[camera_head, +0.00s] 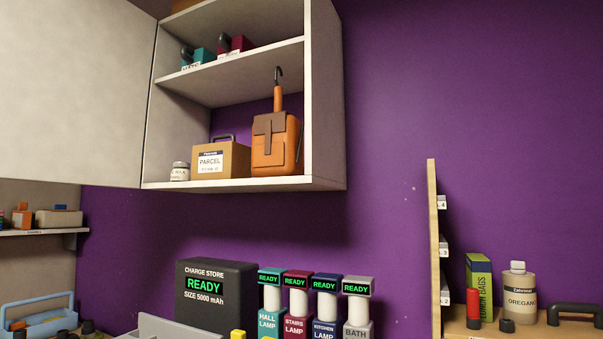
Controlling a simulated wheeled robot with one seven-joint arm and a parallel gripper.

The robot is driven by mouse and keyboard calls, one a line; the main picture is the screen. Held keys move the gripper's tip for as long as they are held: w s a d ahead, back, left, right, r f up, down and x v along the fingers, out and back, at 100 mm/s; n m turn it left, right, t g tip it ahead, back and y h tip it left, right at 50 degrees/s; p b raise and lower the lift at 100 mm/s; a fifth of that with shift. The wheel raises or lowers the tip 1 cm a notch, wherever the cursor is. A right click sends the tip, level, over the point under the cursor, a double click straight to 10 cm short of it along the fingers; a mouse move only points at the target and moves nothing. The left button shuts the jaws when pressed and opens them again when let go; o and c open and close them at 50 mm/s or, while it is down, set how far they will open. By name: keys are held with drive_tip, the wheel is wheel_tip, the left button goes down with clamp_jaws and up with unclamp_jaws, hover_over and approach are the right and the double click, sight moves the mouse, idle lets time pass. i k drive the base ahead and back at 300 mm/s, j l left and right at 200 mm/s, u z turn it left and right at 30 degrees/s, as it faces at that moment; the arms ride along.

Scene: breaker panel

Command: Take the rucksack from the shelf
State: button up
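An orange-brown rucksack (283,145) stands upright on the bottom board of the open wall cabinet (324,110). It has a darker brown flap and strap on its front. An orange upright piece with a dark hook (278,88) rises above its top; I cannot tell whether it is part of the rucksack. The rucksack is near the cabinet's right side wall, just right of a parcel box. My gripper is not in view.
Below stand a black charge store box (215,300) and several labelled lamp units (297,302). A wooden upright panel (433,240) stands at right. A cabinet door (75,90) fills the upper left.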

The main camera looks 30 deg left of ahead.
sight(277, 136)
drive_tip(key=j+u, duration=0.1)
drive_tip(key=j, duration=0.4)
drive_tip(key=i+j+u, duration=0.1)
drive_tip(key=j, duration=0.4)
drive_tip(key=i+j+u, duration=0.1)
drive_tip(key=j, duration=0.4)
drive_tip(key=i, duration=0.05)
